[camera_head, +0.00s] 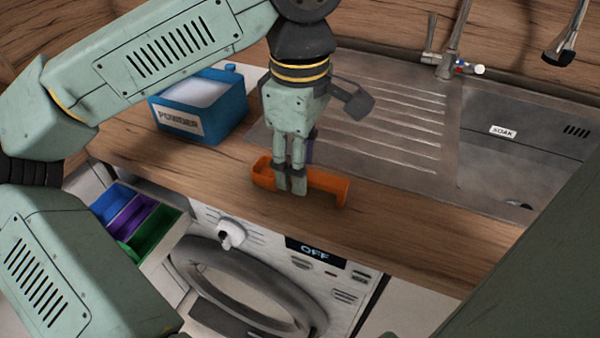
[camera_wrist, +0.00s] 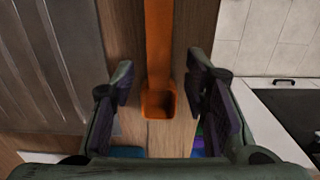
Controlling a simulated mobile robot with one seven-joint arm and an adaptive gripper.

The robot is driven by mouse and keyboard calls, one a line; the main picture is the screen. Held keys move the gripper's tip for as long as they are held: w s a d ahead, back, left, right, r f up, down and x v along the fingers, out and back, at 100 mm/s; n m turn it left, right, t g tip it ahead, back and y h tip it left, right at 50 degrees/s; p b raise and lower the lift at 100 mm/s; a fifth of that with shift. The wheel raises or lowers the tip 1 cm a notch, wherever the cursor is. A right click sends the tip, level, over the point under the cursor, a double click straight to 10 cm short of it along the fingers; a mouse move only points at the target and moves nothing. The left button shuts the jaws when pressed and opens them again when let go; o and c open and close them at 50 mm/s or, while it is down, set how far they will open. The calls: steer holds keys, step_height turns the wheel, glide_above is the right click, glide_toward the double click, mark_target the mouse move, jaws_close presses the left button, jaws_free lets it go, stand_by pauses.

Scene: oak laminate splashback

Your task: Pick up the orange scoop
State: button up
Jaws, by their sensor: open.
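The orange scoop (camera_head: 325,184) lies on the wooden counter, near its front edge and in front of the ribbed drainer. My gripper (camera_head: 291,190) points down over it, and its fingers hide part of the scoop in the head view. In the wrist view the scoop (camera_wrist: 158,60) runs from the top edge down to an open cup end between the fingers. My gripper (camera_wrist: 160,85) is open, with a finger on each side of the scoop and a visible gap to both. I cannot tell how high the fingertips are above the counter.
A blue powder box (camera_head: 205,105) stands on the counter at the back left. A metal sink with drainer (camera_head: 400,130) fills the back right. Below the counter is a washing machine (camera_head: 290,270) with its coloured detergent drawer (camera_head: 140,222) pulled out. The counter (camera_head: 430,240) right of the scoop is clear.

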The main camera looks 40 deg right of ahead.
steer(key=shift+f, duration=1.25)
steer(key=shift+c, duration=0.4)
jaws_close()
